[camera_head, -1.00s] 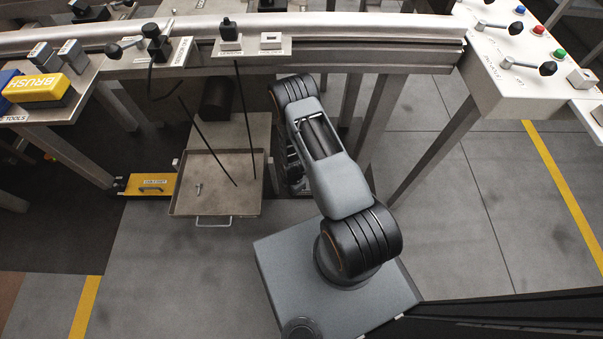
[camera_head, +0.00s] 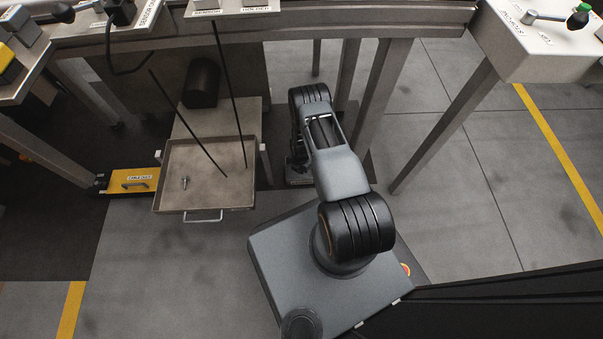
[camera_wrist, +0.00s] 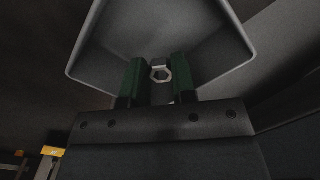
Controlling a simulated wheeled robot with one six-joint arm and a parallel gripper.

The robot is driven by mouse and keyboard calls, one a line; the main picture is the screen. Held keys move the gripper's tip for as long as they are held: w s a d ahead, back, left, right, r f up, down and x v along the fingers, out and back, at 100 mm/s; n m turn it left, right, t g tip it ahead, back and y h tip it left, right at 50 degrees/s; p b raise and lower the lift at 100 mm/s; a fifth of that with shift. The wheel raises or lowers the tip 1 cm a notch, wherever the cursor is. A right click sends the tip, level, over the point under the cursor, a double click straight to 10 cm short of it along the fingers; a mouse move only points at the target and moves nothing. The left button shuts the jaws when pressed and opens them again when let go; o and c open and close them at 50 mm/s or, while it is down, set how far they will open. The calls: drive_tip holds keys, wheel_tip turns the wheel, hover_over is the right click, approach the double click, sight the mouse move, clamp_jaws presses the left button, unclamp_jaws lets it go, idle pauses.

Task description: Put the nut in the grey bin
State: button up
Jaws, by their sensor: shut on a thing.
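The nut (camera_wrist: 161,73) is a small silver hexagonal ring in the wrist view. It sits between the two dark green fingers of my gripper (camera_wrist: 160,76), which is shut on it. The grey bin (camera_wrist: 243,45) spreads behind the fingers in the wrist view, with its pale rim and sloping walls showing. The fingertips and nut appear in front of the bin's opening; how deep they are is hard to tell. In the head view my arm hides the gripper and the nut, and I cannot make out the bin there.
A shallow metal tray (camera_head: 225,195) holds a small bolt (camera_head: 184,183), left of my arm. Two thin dark rods slant down over it. A yellow box (camera_head: 130,181) lies left of the tray. Bench legs (camera_head: 378,105) stand close behind my arm. Open floor (camera_head: 450,215) is at right.

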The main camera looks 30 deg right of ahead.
drive_tip(key=shift+w+d+f+b, duration=0.25)
drive_tip(key=shift+f, duration=0.2)
drive_tip(key=shift+w+d+f+b, duration=0.2)
drive_tip(key=shift+f+b, duration=0.05)
drive_tip(key=shift+f, duration=0.15)
wheel_tip(320, 180, down, 3)
drive_tip(key=shift+f+b, duration=0.1)
drive_tip(key=shift+b, duration=0.7)
drive_tip(key=shift+w, duration=0.1)
drive_tip(key=o, duration=0.9)
wheel_tip(320, 180, up, 12)
drive_tip(key=p, duration=0.5)
drive_tip(key=shift+p, duration=0.4)
